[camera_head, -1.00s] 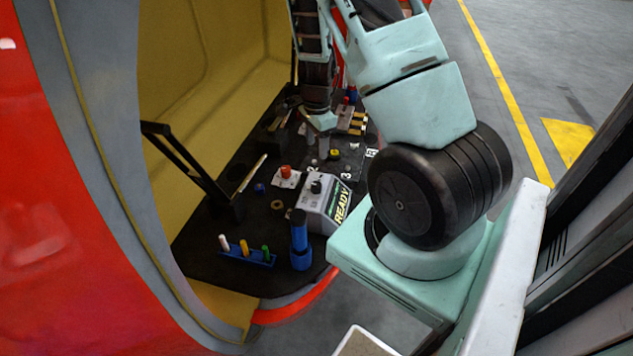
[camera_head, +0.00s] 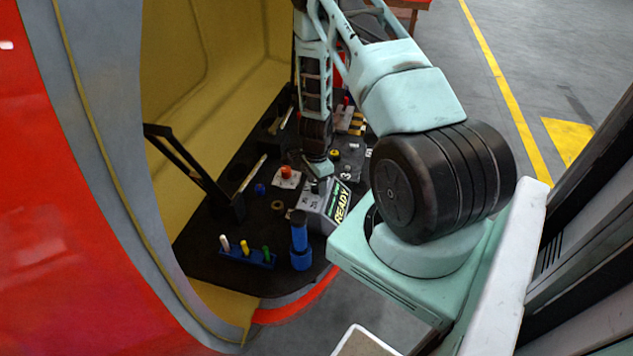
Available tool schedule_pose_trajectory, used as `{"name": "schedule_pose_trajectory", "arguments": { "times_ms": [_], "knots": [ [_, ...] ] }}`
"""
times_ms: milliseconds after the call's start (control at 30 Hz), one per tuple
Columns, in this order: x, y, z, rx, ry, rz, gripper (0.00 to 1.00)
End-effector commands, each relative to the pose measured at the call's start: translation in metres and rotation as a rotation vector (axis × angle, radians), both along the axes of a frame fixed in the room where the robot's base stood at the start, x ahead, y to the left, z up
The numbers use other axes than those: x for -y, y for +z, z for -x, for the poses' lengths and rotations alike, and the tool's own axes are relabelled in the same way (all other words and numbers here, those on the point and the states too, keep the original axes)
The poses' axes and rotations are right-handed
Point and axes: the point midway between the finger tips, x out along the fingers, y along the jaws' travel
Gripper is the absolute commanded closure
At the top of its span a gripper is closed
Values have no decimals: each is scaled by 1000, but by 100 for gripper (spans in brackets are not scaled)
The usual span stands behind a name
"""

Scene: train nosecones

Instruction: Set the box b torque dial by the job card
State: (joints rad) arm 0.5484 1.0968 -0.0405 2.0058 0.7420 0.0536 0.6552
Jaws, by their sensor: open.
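A grey box (camera_head: 322,214) with a sloped face and a bright "READY" label stands on the dark shelf. A dark dial (camera_head: 318,187) shows on its top, partly covered by my gripper. No letter marking box b is readable, and I cannot pick out a job card. My gripper (camera_head: 319,175) is open and points down just over the dial end of the grey box. Its fingertips are too small and hidden to tell whether they touch the dial.
A red button on a white plate (camera_head: 288,175) sits left of the gripper. A blue cylinder (camera_head: 300,242) stands in front of the box, beside a blue rack (camera_head: 247,257) with coloured pegs. A black bar (camera_head: 185,160) slants up at left. Several small parts lie behind.

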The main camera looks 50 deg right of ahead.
Motion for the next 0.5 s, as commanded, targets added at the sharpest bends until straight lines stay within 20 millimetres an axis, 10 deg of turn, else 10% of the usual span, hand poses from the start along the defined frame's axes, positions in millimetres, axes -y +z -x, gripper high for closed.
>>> {"name": "schedule_pose_trajectory", "arguments": {
  "times_ms": [167, 333, 500],
  "knots": [
    [0, 0, 0, 0, 0, 0, 48],
    [0, 0, 0, 0, 0, 0, 89],
    [0, 0, 0, 0, 1, 0, 92]
  ]
}}
